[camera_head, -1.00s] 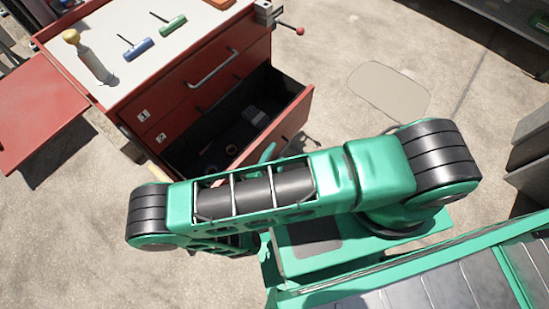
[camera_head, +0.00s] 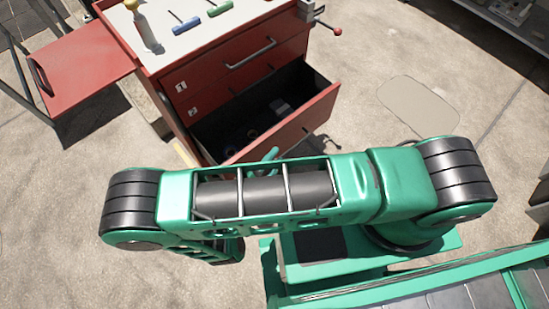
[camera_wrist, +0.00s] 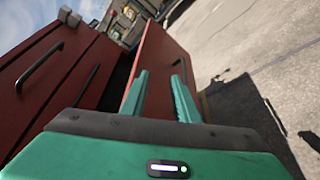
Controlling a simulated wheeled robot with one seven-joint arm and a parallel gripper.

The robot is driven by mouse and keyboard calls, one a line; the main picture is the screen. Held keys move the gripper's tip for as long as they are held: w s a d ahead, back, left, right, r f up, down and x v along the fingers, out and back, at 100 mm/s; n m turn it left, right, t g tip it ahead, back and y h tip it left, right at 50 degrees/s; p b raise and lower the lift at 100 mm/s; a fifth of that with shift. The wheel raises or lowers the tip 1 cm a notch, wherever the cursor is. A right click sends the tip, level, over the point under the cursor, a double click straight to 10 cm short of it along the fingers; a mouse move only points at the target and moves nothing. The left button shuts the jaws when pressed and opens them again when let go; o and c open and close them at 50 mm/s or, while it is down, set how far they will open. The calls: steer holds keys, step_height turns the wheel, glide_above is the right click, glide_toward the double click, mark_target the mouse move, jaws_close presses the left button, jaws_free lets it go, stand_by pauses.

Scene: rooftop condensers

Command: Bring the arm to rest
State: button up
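My green arm lies bent across the lower half of the head view. In the wrist view my gripper (camera_wrist: 160,76) has its two green fingers apart, with nothing between them. In the head view my gripper is mostly hidden behind the arm. A red tool cabinet (camera_head: 180,80) stands just beyond the arm. Its lower drawer, labelled 2, is pulled open, and the drawer front (camera_head: 300,122) also shows in the wrist view (camera_wrist: 160,55) just beyond the fingers. Whether they touch it I cannot tell.
Blue-handled (camera_head: 187,27) and green-handled (camera_head: 219,8) tools lie on the cabinet top beside an upright tool (camera_head: 145,28). Small dark items lie in the open drawer. A red side panel (camera_head: 85,65) juts left. Open concrete floor (camera_head: 400,75) lies to the right.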

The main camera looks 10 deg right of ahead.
steer(key=shift+w+r, duration=0.1)
stand_by(0.3)
steer(key=w+d+r+m+g, duration=0.4)
steer(key=d+r+m+g, duration=0.15)
steer(key=r, duration=0.35)
steer(key=w+d+r+m+g, duration=0.5)
steer(key=d+r, duration=0.1)
steer(key=r, duration=0.2)
steer(key=s+d+r+m+g+y, duration=0.35)
steer(key=d+r+m, duration=0.25)
steer(key=d+r, duration=0.7)
steer(key=s+d+r+m+t+y, duration=0.1)
steer(key=s+d+r+m+y, duration=0.2)
steer(key=s, duration=0.5)
steer(key=s+d+r+m+t+y, duration=0.1)
steer(key=s+d+r+m+y, duration=0.2)
steer(key=s+d+r, duration=0.3)
steer(key=shift+s+d+r+y, duration=0.2)
steer(key=shift+s+r+y, duration=0.25)
steer(key=shift+s, duration=0.75)
steer(key=shift+r, duration=0.1)
